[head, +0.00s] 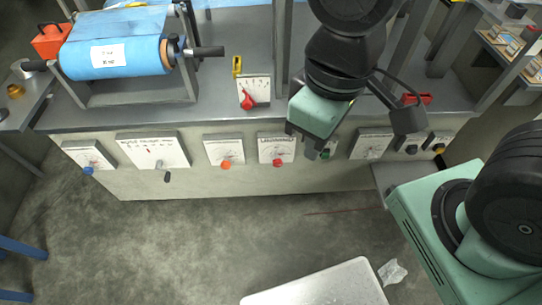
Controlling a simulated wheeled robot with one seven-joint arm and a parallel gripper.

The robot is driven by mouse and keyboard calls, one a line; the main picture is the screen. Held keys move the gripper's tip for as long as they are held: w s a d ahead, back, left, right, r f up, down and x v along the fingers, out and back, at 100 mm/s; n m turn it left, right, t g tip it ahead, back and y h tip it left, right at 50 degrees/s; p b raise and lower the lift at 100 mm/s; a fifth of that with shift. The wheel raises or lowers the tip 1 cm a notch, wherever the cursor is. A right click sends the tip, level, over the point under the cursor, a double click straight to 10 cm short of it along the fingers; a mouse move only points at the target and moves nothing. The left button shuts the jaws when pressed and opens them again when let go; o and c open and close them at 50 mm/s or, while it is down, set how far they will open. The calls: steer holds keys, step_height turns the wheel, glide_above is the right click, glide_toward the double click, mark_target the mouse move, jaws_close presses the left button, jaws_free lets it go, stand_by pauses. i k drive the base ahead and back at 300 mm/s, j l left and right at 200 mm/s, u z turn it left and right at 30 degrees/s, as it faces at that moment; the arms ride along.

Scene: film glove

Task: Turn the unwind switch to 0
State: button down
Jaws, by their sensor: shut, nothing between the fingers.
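Several white dial plates with small knobs line the front face of the grey machine bench (230,182). Their lettering is too small to read, so I cannot tell which is the unwind switch. The knobs include a blue one (88,170), a dark one (167,177), an orange one (226,165) and a red one (277,162). A green knob (325,153) is partly hidden beside my gripper.
A blue film roll (117,57) sits in a grey stand at the left of the bench. Black knobs (409,148) are at the right of the front face. A pale panel (318,285) and crumpled clear film (392,272) lie low in view. Floor before the bench is mostly clear.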

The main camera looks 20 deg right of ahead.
mark_target(277, 161)
steer(key=k+j, duration=0.55)
steer(key=j, duration=0.15)
steer(key=k+j, duration=0.6)
